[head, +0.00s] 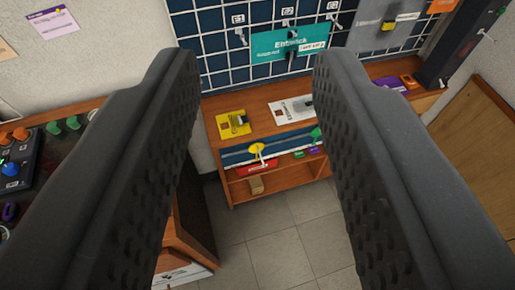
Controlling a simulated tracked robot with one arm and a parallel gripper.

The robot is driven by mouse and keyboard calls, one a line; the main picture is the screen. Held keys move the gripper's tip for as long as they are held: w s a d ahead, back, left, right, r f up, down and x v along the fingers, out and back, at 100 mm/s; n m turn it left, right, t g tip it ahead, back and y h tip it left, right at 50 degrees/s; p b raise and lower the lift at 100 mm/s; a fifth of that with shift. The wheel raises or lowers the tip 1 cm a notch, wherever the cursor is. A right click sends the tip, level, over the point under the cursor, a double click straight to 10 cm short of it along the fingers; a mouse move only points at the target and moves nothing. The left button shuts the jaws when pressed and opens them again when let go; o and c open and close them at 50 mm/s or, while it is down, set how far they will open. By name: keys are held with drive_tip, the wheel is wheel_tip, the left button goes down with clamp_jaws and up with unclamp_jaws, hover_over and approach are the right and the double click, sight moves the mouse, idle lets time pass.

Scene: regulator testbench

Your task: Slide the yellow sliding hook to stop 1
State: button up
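My gripper (257,65) is open and empty, its two dark ribbed fingers wide apart on either side of the picture. A yellow round piece with a pale stem (256,150), which looks like the yellow sliding hook, sits between the fingers in the picture, beyond them. It is at the blue and white striped rail (285,142) on the front of a wooden shelf unit. A green piece (316,133) is at the rail's right, partly hidden by the right finger. I cannot read any stop marking, so stop 1 is not identifiable.
The wooden shelf unit (272,185) carries a yellow card (233,125) and a white card (291,108) on top. Behind it is a dark blue grid board (212,48) with a teal sign (290,42). A control panel (20,165) stands left; tiled floor (275,235) lies clear below.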

drive_tip(key=shift+d+r, duration=0.1)
drive_tip(key=shift+d, duration=0.2)
drive_tip(key=shift+w, duration=0.15)
drive_tip(key=w+d+f+h+b, duration=0.1)
drive_tip(key=w+d+f, duration=0.2)
drive_tip(key=w+f, duration=0.4)
drive_tip(key=w+d+f+h+b, duration=0.1)
drive_tip(key=w+d+f, duration=0.2)
drive_tip(key=w+f, duration=0.45)
drive_tip(key=w+d+f+n+t+y, duration=0.1)
drive_tip(key=w+d+f+n, duration=0.15)
drive_tip(key=w+f, duration=1.25)
drive_tip(key=n+y+b, duration=0.2)
drive_tip(key=y+b, duration=0.1)
drive_tip(key=y, duration=0.2)
approach(264, 166)
drive_tip(key=w+d+r, duration=0.3)
drive_tip(key=w+r, duration=0.1)
drive_tip(key=r, duration=0.5)
drive_tip(key=s+a+f+m+y, duration=0.15)
drive_tip(key=s+f, duration=0.25)
drive_tip(key=f, duration=0.7)
drive_tip(key=shift+t, duration=0.4)
drive_tip(key=b+x, duration=0.2)
drive_tip(key=x, duration=0.4)
drive_tip(key=b+x, duration=0.2)
drive_tip(key=x, duration=0.5)
drive_tip(key=shift+w+a+r, duration=0.1)
drive_tip(key=shift+w+a, duration=0.05)
drive_tip(key=shift+a, duration=0.15)
